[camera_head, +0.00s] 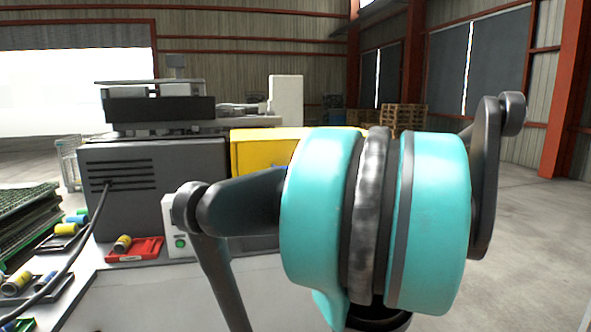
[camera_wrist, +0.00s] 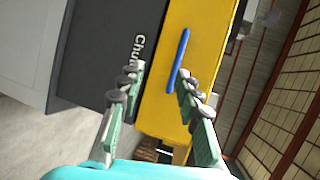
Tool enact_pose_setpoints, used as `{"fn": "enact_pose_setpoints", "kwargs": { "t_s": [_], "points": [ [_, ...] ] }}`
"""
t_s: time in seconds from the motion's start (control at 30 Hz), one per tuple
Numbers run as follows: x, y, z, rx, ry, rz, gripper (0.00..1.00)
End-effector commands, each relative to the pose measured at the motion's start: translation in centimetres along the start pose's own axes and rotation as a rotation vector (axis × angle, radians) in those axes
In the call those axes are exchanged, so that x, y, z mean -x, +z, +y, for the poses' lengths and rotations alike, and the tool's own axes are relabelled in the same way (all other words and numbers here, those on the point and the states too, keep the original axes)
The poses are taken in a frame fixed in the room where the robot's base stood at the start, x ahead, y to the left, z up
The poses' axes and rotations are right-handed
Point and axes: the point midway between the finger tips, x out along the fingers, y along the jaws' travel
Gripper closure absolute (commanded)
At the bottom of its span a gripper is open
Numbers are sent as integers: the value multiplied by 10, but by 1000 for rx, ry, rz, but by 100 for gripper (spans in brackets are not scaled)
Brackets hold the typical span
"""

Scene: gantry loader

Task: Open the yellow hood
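The yellow hood (camera_head: 258,148) stands behind my arm in the head view, beside a dark grey machine body; much of it is hidden by my teal joint. In the wrist view the yellow hood (camera_wrist: 207,45) fills the middle, with a long blue handle (camera_wrist: 181,58) on its face. My gripper (camera_wrist: 159,74) is open and empty, its two fingers pointing at the hood. The handle appears between the fingertips, closer to the right finger. I cannot tell how far off it is. The hood looks shut. My gripper is hidden in the head view.
A dark grey vented cabinet (camera_head: 150,185), a light box with a green button (camera_head: 180,243), a red tray (camera_head: 135,250) and several coloured cylinders are at left on a white bench (camera_head: 150,300). Wooden pallets (camera_head: 404,117) stand behind. The floor at right (camera_head: 535,235) is clear.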

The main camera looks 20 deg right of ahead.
Motion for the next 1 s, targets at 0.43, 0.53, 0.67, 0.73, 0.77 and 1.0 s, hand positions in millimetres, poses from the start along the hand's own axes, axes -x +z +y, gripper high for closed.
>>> {"fn": "enact_pose_setpoints", "kwargs": {
  "t_s": [0.43, 0.53, 0.67, 0.73, 0.77, 1.0],
  "points": [
    [-19, -23, -35, -63, -79, 31, 66],
    [-40, -24, -36, -63, -79, 30, 66],
    [-65, -25, -38, -63, -79, 31, 66],
    [-79, -25, -38, -62, -78, 31, 66],
    [-85, -25, -39, -62, -78, 31, 66],
    [-129, -27, -42, -63, -78, 31, 66]
  ]
}}
